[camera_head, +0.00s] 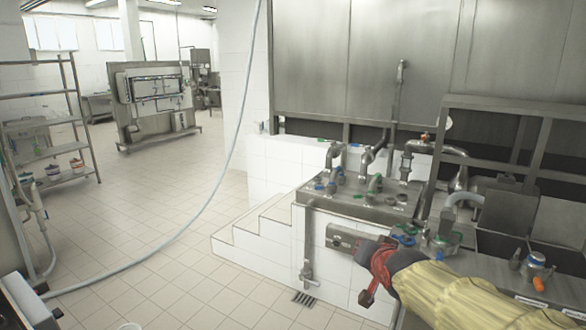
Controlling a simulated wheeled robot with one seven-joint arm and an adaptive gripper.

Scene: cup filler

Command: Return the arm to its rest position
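My arm (450,290), in a pale yellow sleeve, reaches in from the lower right. Its end is my gripper (365,270), with red and dark parts, in front of the white tiled counter side. Only part of the gripper shows clearly, and I cannot tell how far its fingers are apart. I see no object clearly held in it. A grey metal block (341,238) shows just left of the gripper; whether they touch is unclear.
A steel counter (345,203) with valves and pipes stands close behind the arm. A blue-topped fitting (536,262) is at the lower right. White tiled steps (250,240) lie left of the counter. A hose (190,222) crosses the open tiled floor; a shelf rack (55,150) stands far left.

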